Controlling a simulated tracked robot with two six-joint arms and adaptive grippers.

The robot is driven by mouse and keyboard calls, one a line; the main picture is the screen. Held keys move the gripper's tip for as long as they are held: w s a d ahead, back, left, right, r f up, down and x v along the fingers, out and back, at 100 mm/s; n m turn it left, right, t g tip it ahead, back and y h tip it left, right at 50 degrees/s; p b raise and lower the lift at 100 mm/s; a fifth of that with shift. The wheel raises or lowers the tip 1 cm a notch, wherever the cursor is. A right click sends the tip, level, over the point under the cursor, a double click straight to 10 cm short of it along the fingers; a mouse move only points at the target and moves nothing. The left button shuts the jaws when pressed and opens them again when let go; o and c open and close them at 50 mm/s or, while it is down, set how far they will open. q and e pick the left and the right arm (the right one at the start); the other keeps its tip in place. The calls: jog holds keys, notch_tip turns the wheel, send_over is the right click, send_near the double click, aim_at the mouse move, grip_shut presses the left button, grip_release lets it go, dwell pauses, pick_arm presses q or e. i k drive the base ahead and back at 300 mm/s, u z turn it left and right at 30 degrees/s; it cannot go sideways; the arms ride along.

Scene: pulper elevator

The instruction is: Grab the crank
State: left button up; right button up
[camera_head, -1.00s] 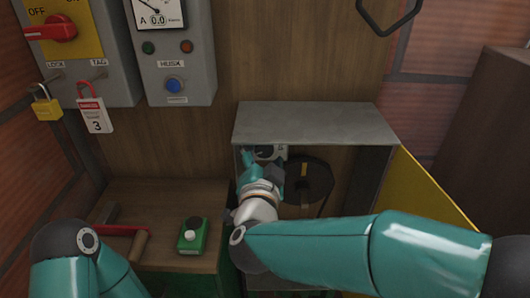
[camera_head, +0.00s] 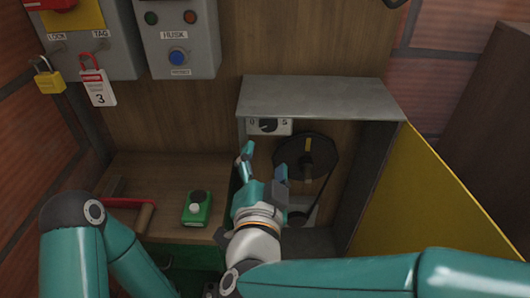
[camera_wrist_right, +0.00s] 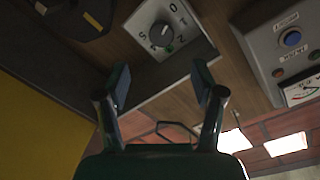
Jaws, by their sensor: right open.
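The crank (camera_head: 125,203) lies on the wooden bench at the left. I see a red bar and a wooden grip (camera_head: 144,215); my left arm hides part of it. My right gripper (camera_head: 264,160) is open and empty, in front of the open grey cabinet, to the right of the crank and well apart from it. Its two spread fingers also show in the right wrist view (camera_wrist_right: 163,88), with nothing between them. My left arm enters at the lower left, but its gripper is out of view.
The cabinet (camera_head: 320,98) holds a selector knob (camera_head: 268,126) and a dark pulley with a belt (camera_head: 305,160). Its yellow door (camera_head: 430,205) stands open at the right. A green box (camera_head: 197,209) sits on the bench. A yellow padlock (camera_head: 48,80) and tag (camera_head: 98,88) hang at the left.

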aim_at(127, 204)
jog(key=z, duration=0.05)
jog(key=k, duration=1)
jog(key=u, duration=0.05)
